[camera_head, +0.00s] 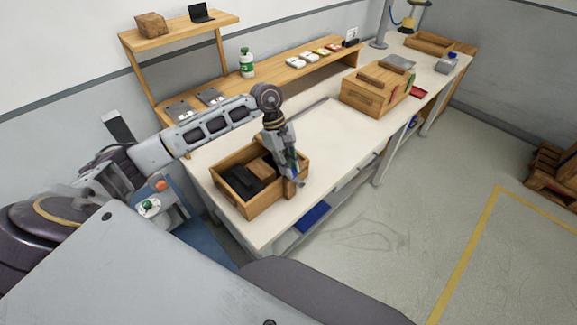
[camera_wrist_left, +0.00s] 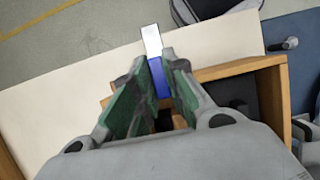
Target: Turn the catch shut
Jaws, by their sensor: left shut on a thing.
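My left gripper (camera_head: 288,172) is over the right side of an open wooden box (camera_head: 252,208) near the close end of the white bench. In the left wrist view, its two green-padded fingers (camera_wrist_left: 156,63) are shut on a small blue and silver piece (camera_wrist_left: 151,40). The silver end sticks out beyond the fingertips. The wooden box also shows at the right of that view (camera_wrist_left: 283,100), below and beside the fingers. I cannot make out a catch for certain. My right gripper is not in view.
Black items (camera_head: 238,183) and a brown block lie in the box. The bench top (camera_head: 325,130) is bare beyond it. A larger wooden box (camera_head: 362,97) stands farther along. A green and white bottle (camera_head: 246,63) stands on the rear shelf.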

